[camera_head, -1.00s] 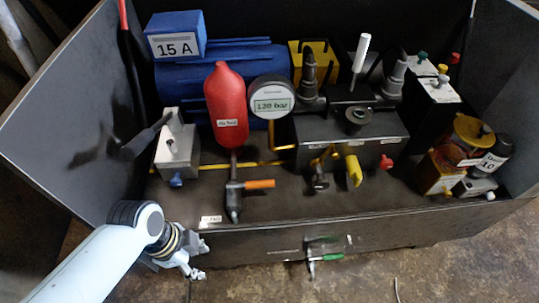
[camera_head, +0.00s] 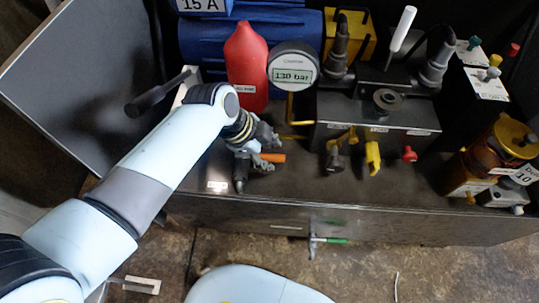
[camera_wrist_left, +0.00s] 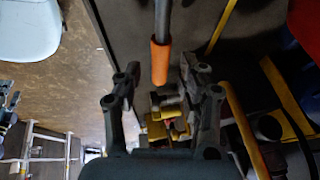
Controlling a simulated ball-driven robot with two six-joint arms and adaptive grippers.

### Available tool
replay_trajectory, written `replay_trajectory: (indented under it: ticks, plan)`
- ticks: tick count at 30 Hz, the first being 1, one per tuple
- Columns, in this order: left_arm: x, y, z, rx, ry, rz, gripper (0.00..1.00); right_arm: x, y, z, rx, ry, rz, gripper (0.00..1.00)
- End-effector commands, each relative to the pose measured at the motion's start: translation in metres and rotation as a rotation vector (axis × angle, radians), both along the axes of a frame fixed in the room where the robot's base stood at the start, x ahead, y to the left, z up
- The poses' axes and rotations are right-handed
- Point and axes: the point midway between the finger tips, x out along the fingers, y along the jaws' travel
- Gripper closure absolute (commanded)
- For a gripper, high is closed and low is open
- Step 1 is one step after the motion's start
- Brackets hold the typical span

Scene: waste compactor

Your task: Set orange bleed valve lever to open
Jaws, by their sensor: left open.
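The orange bleed valve lever (camera_head: 272,158) sticks out to the right below the red accumulator (camera_head: 246,66) in the head view. My left gripper (camera_head: 266,150) is at the lever, covering its inner part and much of the valve body (camera_head: 239,170). In the left wrist view the lever's orange grip (camera_wrist_left: 160,62) points down between the two open fingers of the gripper (camera_wrist_left: 157,85). I see no finger clearly touching it. My right gripper is not in view.
A round gauge (camera_head: 293,66) reads 130 bar. A black block (camera_head: 370,105) with yellow (camera_head: 373,158) and red (camera_head: 409,154) handles stands right of the lever. A black pump handle (camera_head: 155,95) is left of my arm. The cabinet's front edge (camera_head: 330,207) runs below.

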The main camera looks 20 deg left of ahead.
Motion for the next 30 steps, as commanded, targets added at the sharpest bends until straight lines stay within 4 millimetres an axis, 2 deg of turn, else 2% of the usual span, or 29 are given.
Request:
replay_trajectory:
  ticks: [3, 11, 21, 30]
  plan:
    - [0.0017, -0.0026, -0.0075, 0.000, 0.001, 0.000, 0.59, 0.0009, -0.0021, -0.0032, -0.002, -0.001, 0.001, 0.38]
    - [0.0023, -0.0031, -0.0075, 0.000, 0.000, -0.001, 0.59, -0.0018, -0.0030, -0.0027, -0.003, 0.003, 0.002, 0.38]
    - [0.0022, -0.0029, -0.0076, 0.000, 0.000, 0.000, 1.00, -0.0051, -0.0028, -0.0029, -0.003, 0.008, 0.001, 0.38]
    - [0.0021, -0.0027, -0.0077, 0.001, 0.000, 0.000, 1.00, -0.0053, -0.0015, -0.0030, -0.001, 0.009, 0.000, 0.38]
